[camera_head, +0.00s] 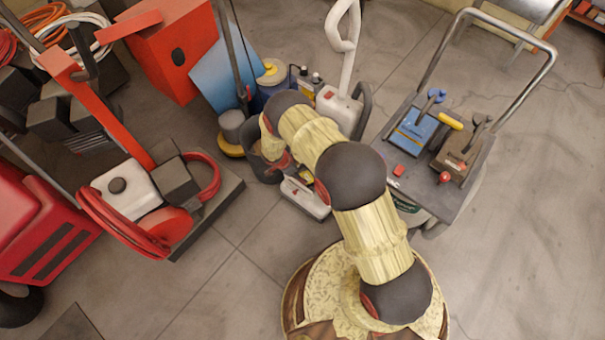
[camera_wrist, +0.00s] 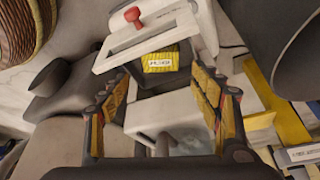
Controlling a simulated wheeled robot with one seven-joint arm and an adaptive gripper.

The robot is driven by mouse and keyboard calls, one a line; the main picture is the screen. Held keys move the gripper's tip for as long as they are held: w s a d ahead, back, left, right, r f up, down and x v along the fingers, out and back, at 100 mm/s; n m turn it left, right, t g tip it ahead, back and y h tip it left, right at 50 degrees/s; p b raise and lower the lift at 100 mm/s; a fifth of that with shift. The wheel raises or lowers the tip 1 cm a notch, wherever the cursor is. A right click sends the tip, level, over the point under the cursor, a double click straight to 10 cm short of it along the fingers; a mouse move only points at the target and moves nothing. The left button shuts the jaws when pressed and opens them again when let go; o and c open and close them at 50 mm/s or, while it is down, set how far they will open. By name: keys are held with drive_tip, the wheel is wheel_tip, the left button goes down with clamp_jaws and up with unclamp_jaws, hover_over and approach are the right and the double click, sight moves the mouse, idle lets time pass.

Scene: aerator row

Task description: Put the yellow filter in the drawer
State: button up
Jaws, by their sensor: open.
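In the wrist view a yellow block with a white label, which looks like the yellow filter (camera_wrist: 160,62), sits in a dark recess. A white slotted panel with a red knob (camera_wrist: 150,35) borders this recess; it looks like the drawer front. My gripper (camera_wrist: 161,76) is open, one finger on each side of the filter in the picture. I cannot tell whether the fingers touch it, or how far down it sits. A white part lies below, between the fingers.
A grey bucket (camera_head: 262,165) stands close to my arm. A wheeled cart (camera_head: 405,185) with blue and brown tools is at the right. A red-hosed machine (camera_head: 150,205) and a red box (camera_head: 178,55) are at the left. The floor at lower right is clear.

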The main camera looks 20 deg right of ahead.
drive_tip(key=w+r+n, duration=0.1)
drive_tip(key=w+r, duration=0.2)
drive_tip(key=r, duration=1)
drive_tip(key=w+r+n, duration=0.2)
drive_tip(key=r, duration=1.1)
drive_tip(key=s+d+r+n+t+y, duration=0.1)
drive_tip(key=s+d+r+n+t, duration=0.15)
drive_tip(key=r, duration=1.65)
drive_tip(key=s+d+r+n+y, duration=0.1)
drive_tip(key=s+d+r+n, duration=0.25)
drive_tip(key=s+r, duration=1.2)
drive_tip(key=s+a+r+n+t+y, duration=0.1)
drive_tip(key=s+r+n, duration=0.2)
drive_tip(key=s, duration=0.5)
drive_tip(key=s+a+r+n+t+y, duration=0.1)
drive_tip(key=s+r+n, duration=0.2)
drive_tip(key=s, duration=0.5)
drive_tip(key=shift+s+a+r+p, duration=0.3)
drive_tip(key=shift+r, duration=0.3)
